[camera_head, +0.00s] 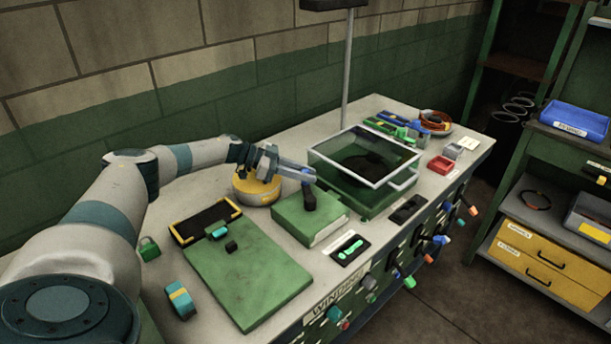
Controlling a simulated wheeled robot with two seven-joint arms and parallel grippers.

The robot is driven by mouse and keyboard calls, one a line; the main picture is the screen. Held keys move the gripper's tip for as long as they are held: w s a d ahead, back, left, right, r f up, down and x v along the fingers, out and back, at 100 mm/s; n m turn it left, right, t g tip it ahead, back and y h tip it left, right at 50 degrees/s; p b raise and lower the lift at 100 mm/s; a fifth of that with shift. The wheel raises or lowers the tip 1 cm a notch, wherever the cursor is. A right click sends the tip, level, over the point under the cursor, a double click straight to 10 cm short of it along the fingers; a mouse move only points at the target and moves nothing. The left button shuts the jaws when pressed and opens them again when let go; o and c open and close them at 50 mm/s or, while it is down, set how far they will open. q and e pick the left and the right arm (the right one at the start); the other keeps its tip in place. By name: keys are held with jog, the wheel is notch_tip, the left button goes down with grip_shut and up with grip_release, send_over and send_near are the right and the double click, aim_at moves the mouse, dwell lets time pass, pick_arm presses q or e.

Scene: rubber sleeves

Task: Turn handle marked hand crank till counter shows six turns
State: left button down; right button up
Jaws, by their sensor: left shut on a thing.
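My left gripper (308,176) reaches in from the left over the bench, its fingers at the top of a dark upright crank handle (309,200). It is shut on this handle; the fingers hide its upper end. The handle stands over a green box (302,222) with a pale front face. In front of the box lies a black plate with a bright green mark (350,248); I cannot read a number on it. A label reading "hand crank" is not legible. My right gripper is not in view.
A yellow-banded round drum (257,190) stands behind the gripper. A glass-topped green case (364,170) is to the right. A green board (250,268) lies at the front left, near a teal-and-yellow block (180,300). Tools hang along the bench's front edge.

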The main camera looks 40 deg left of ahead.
pick_arm(q)
jog(key=c, duration=1.5)
grip_release()
jog(key=shift+w, duration=0.1)
jog(key=shift+c, duration=0.2)
jog(key=shift+s+a+r, duration=0.15)
jog(key=shift+s+a, duration=0.2)
jog(key=shift+a, duration=0.1)
jog(key=b+v, duration=0.3)
jog(key=v, duration=0.7)
jog(key=shift+s+a, duration=0.1)
jog(key=shift+a, duration=0.05)
jog(key=shift+b+v, duration=0.9)
jog(key=shift+v, duration=2.1)
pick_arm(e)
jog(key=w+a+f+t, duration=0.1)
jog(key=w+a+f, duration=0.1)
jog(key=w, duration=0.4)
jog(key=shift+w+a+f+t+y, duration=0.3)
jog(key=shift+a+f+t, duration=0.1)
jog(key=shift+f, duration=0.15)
